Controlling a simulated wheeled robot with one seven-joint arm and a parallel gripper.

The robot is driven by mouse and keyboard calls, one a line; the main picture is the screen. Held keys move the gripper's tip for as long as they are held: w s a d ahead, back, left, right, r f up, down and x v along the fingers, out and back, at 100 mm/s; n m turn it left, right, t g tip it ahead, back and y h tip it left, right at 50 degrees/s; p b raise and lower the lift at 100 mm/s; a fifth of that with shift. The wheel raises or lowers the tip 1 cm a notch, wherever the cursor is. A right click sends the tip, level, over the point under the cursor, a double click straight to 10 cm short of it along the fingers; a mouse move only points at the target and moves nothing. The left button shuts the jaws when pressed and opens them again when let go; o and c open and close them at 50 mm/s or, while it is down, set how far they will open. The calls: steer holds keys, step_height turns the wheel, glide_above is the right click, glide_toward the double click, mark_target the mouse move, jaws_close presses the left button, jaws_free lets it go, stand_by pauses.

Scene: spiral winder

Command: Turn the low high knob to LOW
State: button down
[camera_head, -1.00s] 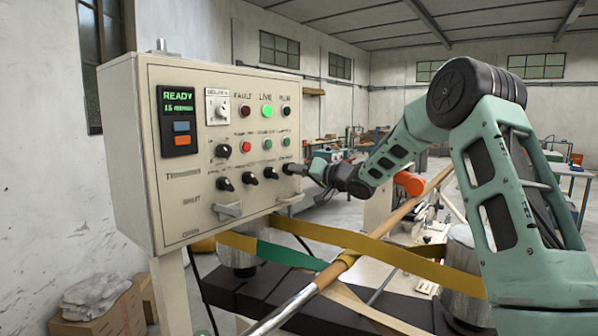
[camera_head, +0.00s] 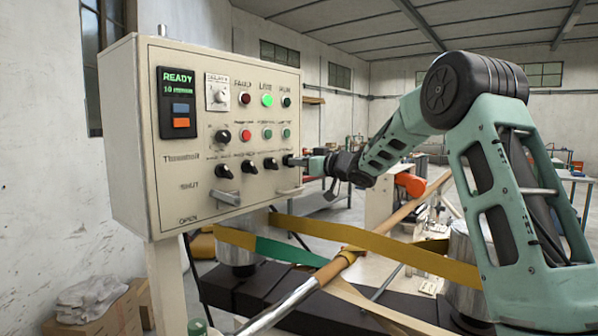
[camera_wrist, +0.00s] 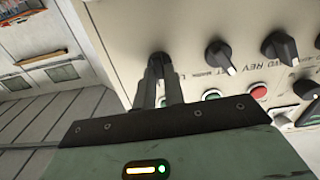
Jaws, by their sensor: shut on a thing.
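The grey control panel (camera_head: 205,200) carries a lower row of black pointer knobs. My gripper (camera_head: 293,160) is at the rightmost knob of that row in the head view. In the wrist view, my gripper (camera_wrist: 160,80) has its two narrow fingers on either side of the black knob (camera_wrist: 158,64) and is shut on it. The fingers partly hide this knob, and its pointer direction and most of its label cannot be read. A neighbouring black knob (camera_wrist: 220,56) stands free beside it, with a white pointer mark.
Other knobs, such as the far one (camera_wrist: 280,48), sit close by in the row. A green lamp (camera_head: 267,100) is lit above. A yellow strap (camera_head: 375,250) and a long rod (camera_head: 395,220) lie below my arm.

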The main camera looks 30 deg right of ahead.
steer(key=shift+n+b, duration=2.35)
steer(key=shift+n, duration=0.85)
steer(key=c, duration=1.5)
jaws_free()
steer(key=b+v, duration=0.4)
steer(key=v, duration=1.3)
steer(key=shift+s+b, duration=0.2)
steer(key=shift+b, duration=0.2)
